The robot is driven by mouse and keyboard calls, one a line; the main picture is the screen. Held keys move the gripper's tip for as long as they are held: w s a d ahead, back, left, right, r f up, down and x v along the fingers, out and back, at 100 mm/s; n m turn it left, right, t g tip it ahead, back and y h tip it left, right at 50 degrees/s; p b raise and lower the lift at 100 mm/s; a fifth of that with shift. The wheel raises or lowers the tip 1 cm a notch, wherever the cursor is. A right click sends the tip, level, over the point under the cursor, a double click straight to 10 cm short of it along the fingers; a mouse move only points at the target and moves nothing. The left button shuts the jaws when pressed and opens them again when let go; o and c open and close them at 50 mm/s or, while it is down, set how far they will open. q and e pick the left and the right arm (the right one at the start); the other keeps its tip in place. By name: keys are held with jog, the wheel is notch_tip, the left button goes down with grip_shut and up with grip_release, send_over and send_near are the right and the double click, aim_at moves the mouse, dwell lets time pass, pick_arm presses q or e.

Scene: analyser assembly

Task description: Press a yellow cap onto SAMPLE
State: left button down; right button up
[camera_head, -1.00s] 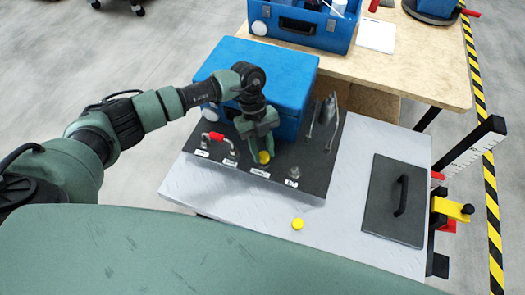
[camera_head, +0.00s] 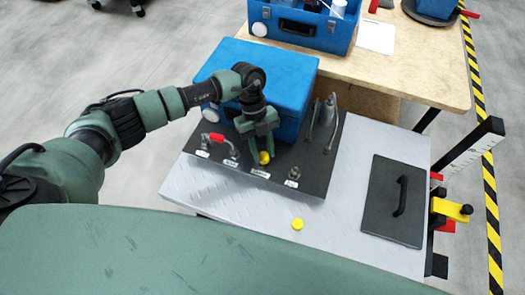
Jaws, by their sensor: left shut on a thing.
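My left gripper (camera_head: 262,150) points down over the dark panel and is shut on a yellow cap (camera_head: 264,158). The cap is at the middle labelled port, just behind its white label (camera_head: 260,174), which is too small to read for certain. The gripper hides most of the port, so I cannot tell whether the cap is seated on it. A second yellow cap (camera_head: 297,224) lies loose on the silver worktop in front of the panel. My right gripper is not in view.
The dark panel (camera_head: 315,180) carries a red-handled fitting (camera_head: 214,138) at left, a bare metal port (camera_head: 293,176) at right and grey hoses (camera_head: 326,112) behind. A blue box (camera_head: 275,75) stands close behind the gripper. A black handled plate (camera_head: 395,205) lies at right.

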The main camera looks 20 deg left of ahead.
pick_arm(q)
jog(key=shift+w+a, duration=0.1)
jog(key=shift+w, duration=0.25)
jog(key=shift+n, duration=0.3)
jog(key=r+p, duration=0.4)
jog(key=shift+d, duration=0.25)
jog(key=shift+s+d+r+n+t, duration=0.2)
jog(key=shift+n+t, duration=0.1)
jog(key=shift+n, duration=0.2)
jog(key=shift+s+r+n+h+b, duration=0.1)
jog(key=shift+s+n+h+b, duration=0.1)
jog(key=shift+n+h+b, duration=0.5)
jog(key=n, duration=0.1)
jog(key=a+r+n+t+b, duration=0.1)
jog(key=n, duration=0.1)
jog(key=shift+s, duration=0.1)
jog(key=shift+f+b, duration=1.95)
jog(key=shift+b, duration=0.2)
jog(key=shift+d+f, duration=0.1)
jog(key=shift+f, duration=0.6)
